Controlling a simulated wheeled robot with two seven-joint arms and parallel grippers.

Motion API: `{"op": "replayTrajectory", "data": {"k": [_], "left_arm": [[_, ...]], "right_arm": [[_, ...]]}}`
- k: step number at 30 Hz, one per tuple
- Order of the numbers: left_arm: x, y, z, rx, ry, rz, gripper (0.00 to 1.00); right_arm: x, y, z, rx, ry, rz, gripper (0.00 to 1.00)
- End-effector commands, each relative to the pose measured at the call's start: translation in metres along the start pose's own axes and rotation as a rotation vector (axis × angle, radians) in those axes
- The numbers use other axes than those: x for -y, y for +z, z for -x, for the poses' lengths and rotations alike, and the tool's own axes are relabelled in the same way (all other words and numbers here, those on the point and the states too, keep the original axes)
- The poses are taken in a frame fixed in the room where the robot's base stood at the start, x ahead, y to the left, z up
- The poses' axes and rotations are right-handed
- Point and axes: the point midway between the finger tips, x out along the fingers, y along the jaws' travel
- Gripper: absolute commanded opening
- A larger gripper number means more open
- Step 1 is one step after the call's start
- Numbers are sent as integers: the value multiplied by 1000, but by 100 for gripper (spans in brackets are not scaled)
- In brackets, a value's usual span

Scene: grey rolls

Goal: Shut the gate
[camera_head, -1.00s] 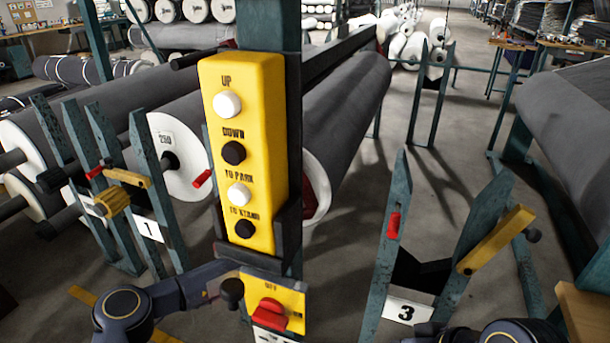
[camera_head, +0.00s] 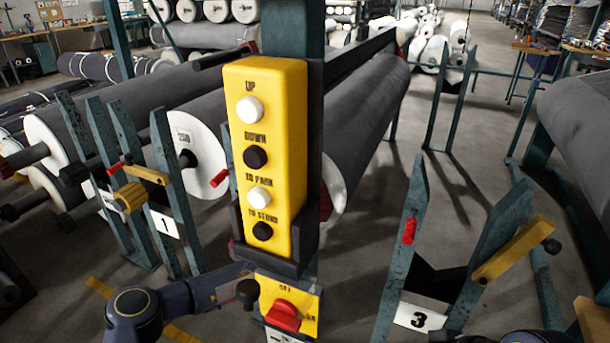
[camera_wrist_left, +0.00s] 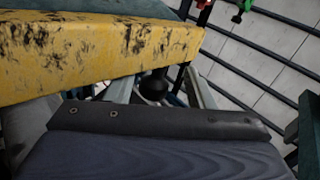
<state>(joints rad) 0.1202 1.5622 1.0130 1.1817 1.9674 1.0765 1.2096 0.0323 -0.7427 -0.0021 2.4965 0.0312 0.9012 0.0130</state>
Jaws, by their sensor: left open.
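Stand 3 (camera_head: 397,265) has a worn yellow gate bar (camera_head: 513,250) with a black knob (camera_head: 548,245), slanting up and outward from its right post. A red catch (camera_head: 409,231) is on its left post. Stand 1 (camera_head: 165,224) has a yellow bar (camera_head: 146,175) between its posts. My left arm reaches in low from the left, toward the control box; its gripper is hidden in the head view. In the left wrist view my open left gripper (camera_wrist_left: 160,92) is close beneath a scratched yellow bar (camera_wrist_left: 90,50). A dark round knob (camera_wrist_left: 153,87) shows between the fingers; contact is unclear. My right gripper is not seen.
A yellow control box (camera_head: 266,130) on a teal post blocks the middle of the view. Below it is a yellow panel with a red switch (camera_head: 283,315). Grey rolls (camera_head: 365,115) lie behind. Open floor (camera_head: 465,190) stretches behind stand 3.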

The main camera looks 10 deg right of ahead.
Motion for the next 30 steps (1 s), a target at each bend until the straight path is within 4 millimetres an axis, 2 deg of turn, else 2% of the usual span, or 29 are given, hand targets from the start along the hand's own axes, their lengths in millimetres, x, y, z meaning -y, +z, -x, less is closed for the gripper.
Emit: {"op": "replayTrajectory", "data": {"k": [3,9,13,23,30], "left_arm": [[0,1,23,3,3,2,49],[-1,0,51,2,3,2,49],[-1,0,58,1,2,2,49],[-1,0,60,0,1,2,49],[0,3,75,1,1,2,49]], "right_arm": [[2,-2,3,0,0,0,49],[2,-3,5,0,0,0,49],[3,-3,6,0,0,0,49],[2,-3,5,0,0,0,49],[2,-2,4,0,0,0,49]]}}
